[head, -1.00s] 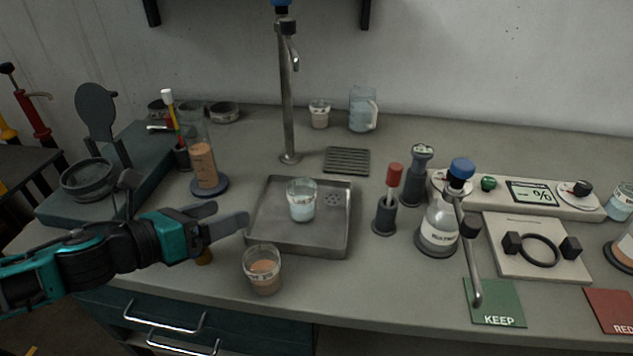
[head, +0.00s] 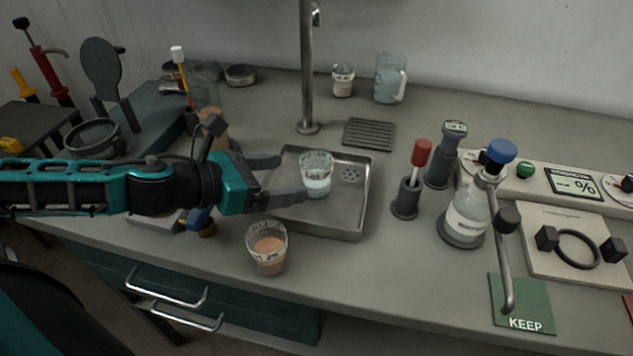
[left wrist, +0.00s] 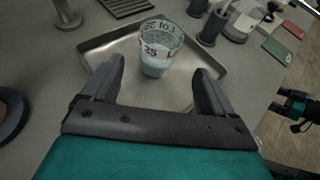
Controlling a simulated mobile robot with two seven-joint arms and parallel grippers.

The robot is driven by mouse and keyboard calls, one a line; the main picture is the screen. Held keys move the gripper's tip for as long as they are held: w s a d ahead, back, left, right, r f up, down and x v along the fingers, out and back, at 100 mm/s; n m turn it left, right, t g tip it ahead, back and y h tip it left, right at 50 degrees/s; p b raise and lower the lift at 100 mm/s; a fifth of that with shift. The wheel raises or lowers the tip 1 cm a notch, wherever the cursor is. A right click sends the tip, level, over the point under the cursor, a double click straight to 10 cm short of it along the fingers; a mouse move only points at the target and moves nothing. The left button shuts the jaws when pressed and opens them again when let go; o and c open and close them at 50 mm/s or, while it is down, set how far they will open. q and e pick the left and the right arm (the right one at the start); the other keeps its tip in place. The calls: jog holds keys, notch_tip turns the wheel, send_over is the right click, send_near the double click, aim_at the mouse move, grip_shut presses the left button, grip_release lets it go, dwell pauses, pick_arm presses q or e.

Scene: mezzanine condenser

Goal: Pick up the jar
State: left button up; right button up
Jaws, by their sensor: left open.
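A clear glass jar with printed marks and pale blue contents (head: 316,175) stands upright in the shallow metal tray (head: 363,213). It also shows in the left wrist view (left wrist: 160,50), just beyond and between the fingertips. My left gripper (head: 291,178) is open and empty, its fingers reaching over the tray's left side towards the jar. In the left wrist view the gripper (left wrist: 160,70) shows a clear gap between its fingers. A similar glass with orange-brown contents (head: 268,250) stands outside the tray, near the counter's front edge. My right gripper (left wrist: 283,106) shows small at the right of the left wrist view.
A metal tap post (head: 308,90) rises behind the tray. A red-topped tool in a holder (head: 408,190) and a blue-capped bottle (head: 467,215) stand to the right. A tall cylinder (head: 205,95) is partly hidden behind my left arm.

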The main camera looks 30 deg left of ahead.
aim_at(303, 175)
pick_arm(q)
jog(key=shift+w+d+f+b, duration=0.3)
jog(key=shift+w+f+b, duration=0.35)
jog(key=shift+b, duration=0.55)
jog(key=shift+w+r, duration=0.2)
jog(key=shift+b+x, duration=0.65)
jog(key=shift+x, duration=0.25)
jog(key=shift+w+d, duration=0.1)
jog(key=shift+w, duration=0.1)
